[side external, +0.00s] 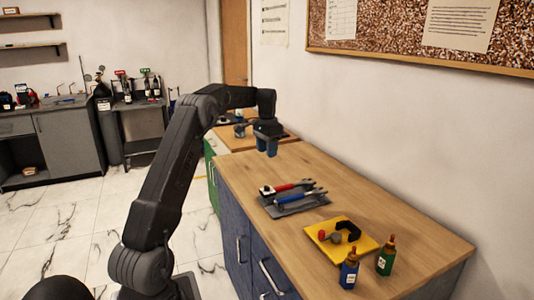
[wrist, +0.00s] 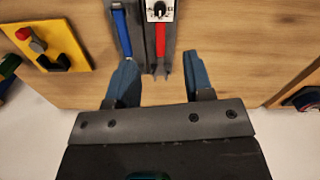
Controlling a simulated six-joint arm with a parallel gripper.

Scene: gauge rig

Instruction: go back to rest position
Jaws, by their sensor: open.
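My gripper (side external: 267,149) hangs over the far end of the wooden bench top (side external: 430,243), fingers down. In the wrist view my gripper (wrist: 161,72) has its two blue fingers spread apart with nothing held between them. The grey tray (side external: 302,206) lies on the bench nearer the side camera than the gripper. A red tool (side external: 290,186) and a blue tool (side external: 292,198) lie on it; the red tool (wrist: 161,42) and blue tool (wrist: 122,32) show ahead of my fingers in the wrist view. No marker of a rest position shows.
A yellow plate (side external: 365,247) holds a red-tipped part and a black curved part. A blue bottle (side external: 349,270) and a green bottle (side external: 386,256) stand near the bench's front end. A second bench (side external: 223,144) with items lies beyond. The wall runs along the right.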

